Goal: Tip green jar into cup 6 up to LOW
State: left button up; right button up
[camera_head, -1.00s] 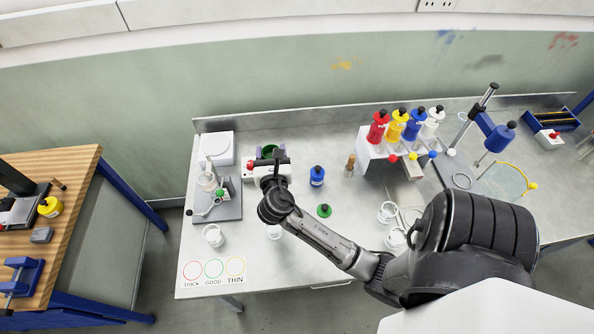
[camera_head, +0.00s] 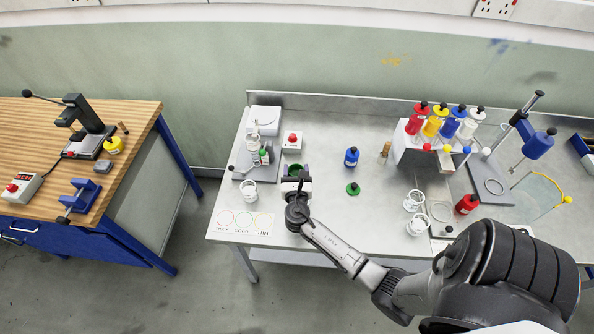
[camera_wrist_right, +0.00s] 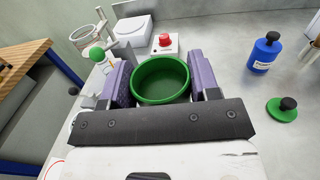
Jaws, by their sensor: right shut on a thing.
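The green jar (camera_head: 296,169) is open at the top and looks upright. My right gripper (camera_head: 296,181) is shut on it over the front left part of the bench. In the right wrist view the jar (camera_wrist_right: 160,79) sits between the two purple fingers (camera_wrist_right: 161,84), its round mouth showing a green inside. A green lid with a black knob (camera_head: 353,188) lies on the bench to the right. White cups stand at the left (camera_head: 249,193) and right (camera_head: 414,201); I cannot read which is cup 6, nor any LOW mark. My left gripper is not in view.
A blue bottle (camera_head: 351,157) stands right of the jar, and a red button box (camera_head: 292,141) and white box (camera_head: 263,121) behind it. A bottle rack (camera_head: 408,149) stands further right.

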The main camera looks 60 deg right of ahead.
jog(key=shift+f+b, duration=0.4)
jog(key=shift+f, duration=0.35)
jog(key=shift+a+f+b, duration=0.1)
jog(key=shift+f+b, duration=0.05)
jog(key=shift+b, duration=0.25)
jog(key=m+b, duration=0.3)
jog(key=shift+r, duration=0.3)
jog(key=shift+m+b, duration=0.6)
jog(key=shift+b, duration=0.3)
jog(key=shift+r, duration=0.2)
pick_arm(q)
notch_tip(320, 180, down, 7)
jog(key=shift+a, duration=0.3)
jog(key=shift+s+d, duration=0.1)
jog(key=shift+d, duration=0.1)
pick_arm(e)
jog(key=shift+m, duration=0.4)
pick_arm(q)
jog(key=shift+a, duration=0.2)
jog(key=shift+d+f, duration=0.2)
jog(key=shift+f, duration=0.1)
pick_arm(e)
jog(key=shift+f+m, duration=0.1)
jog(key=shift+m, duration=0.4)
